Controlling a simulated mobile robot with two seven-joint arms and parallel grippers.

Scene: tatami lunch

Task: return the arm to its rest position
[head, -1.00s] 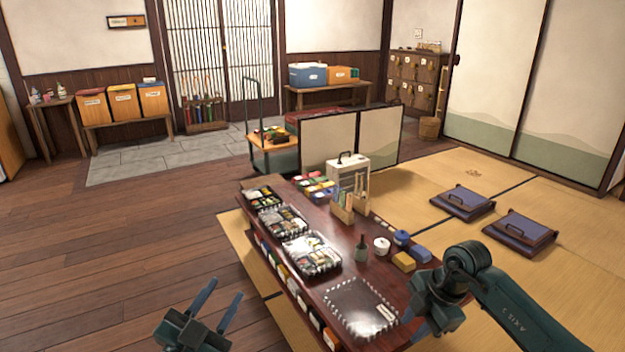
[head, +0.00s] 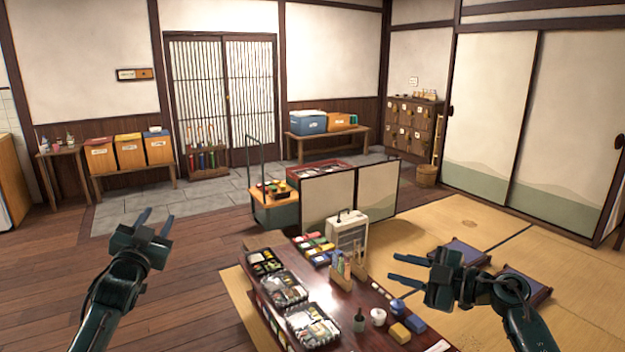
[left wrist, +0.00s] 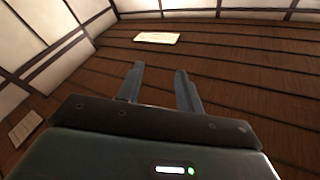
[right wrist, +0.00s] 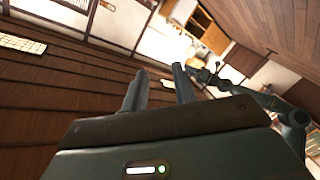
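My left gripper (head: 155,220) is raised in the left of the head view, over the wooden floor and clear of the table. Its two fingers point up and stand apart with nothing between them, as the left wrist view (left wrist: 158,72) also shows. My right gripper (head: 395,268) is above the right side of the low table in the head view, its fingers pointing left. The right wrist view (right wrist: 160,72) shows these fingers apart and empty. Both wrist views face a brown planked surface and white walls.
The low dark table (head: 345,300) holds lunch boxes (head: 283,289), a white carrying case (head: 346,230), a yellow block (head: 399,332) and small jars. A folding screen (head: 328,199) and a cart (head: 273,207) stand behind it. Floor cushions (head: 460,252) lie right. Wooden floor (head: 45,275) at left is clear.

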